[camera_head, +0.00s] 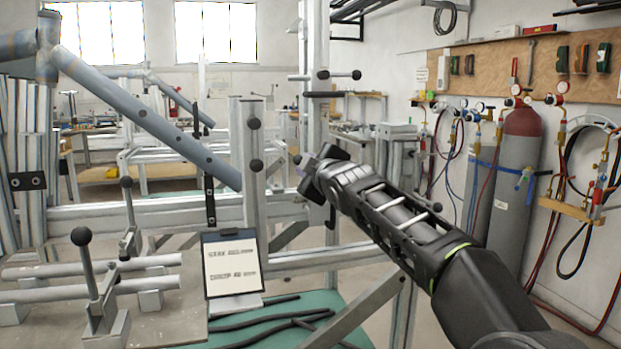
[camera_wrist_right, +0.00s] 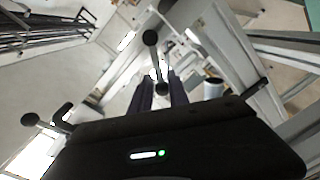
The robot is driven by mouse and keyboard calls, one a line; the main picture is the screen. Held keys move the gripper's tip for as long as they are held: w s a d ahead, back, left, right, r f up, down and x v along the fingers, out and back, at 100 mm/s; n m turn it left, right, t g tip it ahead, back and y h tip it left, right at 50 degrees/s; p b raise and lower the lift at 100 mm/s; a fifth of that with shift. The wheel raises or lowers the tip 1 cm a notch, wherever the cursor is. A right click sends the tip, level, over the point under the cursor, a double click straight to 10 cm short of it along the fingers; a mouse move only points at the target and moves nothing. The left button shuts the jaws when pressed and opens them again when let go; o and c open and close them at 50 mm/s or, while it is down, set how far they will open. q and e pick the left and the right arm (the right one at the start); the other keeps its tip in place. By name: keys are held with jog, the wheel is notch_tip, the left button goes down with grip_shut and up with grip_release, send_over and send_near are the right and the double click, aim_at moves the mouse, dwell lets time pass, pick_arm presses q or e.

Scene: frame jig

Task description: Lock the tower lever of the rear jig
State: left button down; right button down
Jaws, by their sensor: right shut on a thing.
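My right gripper (camera_head: 308,176) reaches in from the right to the tall metal tower (camera_head: 316,120) of the jig. In the right wrist view its two dark fingers (camera_wrist_right: 160,92) are closed around the lower end of a lever (camera_wrist_right: 155,60). The lever has a dark ball at each end, and the upper ball sticks out past the fingertips. In the head view my gripper hides most of this lever. Another lever (camera_head: 340,75) with black balls sits higher on the tower, roughly horizontal. My left gripper is in neither view.
A shorter post (camera_head: 247,145) with black knobs stands left of the tower. Toggle clamps (camera_head: 97,275) and tubes lie at lower left. A grey frame tube (camera_head: 145,115) slants across. Gas cylinders (camera_head: 515,180) stand at the right wall.

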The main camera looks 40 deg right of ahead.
jog(key=shift+w+a+f+n+h+b, duration=0.15)
jog(key=shift+f+n+b, duration=0.35)
jog(key=shift+n, duration=0.55)
jog(key=shift+a+f+n+h+b, duration=0.1)
jog(key=shift+a+f+n+b, duration=0.2)
jog(key=shift+f+n, duration=0.6)
jog(key=shift+w+a+f+n+h+b, duration=0.15)
jog(key=shift+f+n+b, duration=0.25)
jog(key=shift+n, duration=0.85)
jog(key=c, duration=1.5)
grip_release()
jog(key=shift+s+r, duration=0.1)
jog(key=b+v, duration=0.1)
jog(key=v, duration=0.6)
jog(key=shift+s+a, duration=0.2)
jog(key=shift+s, duration=0.15)
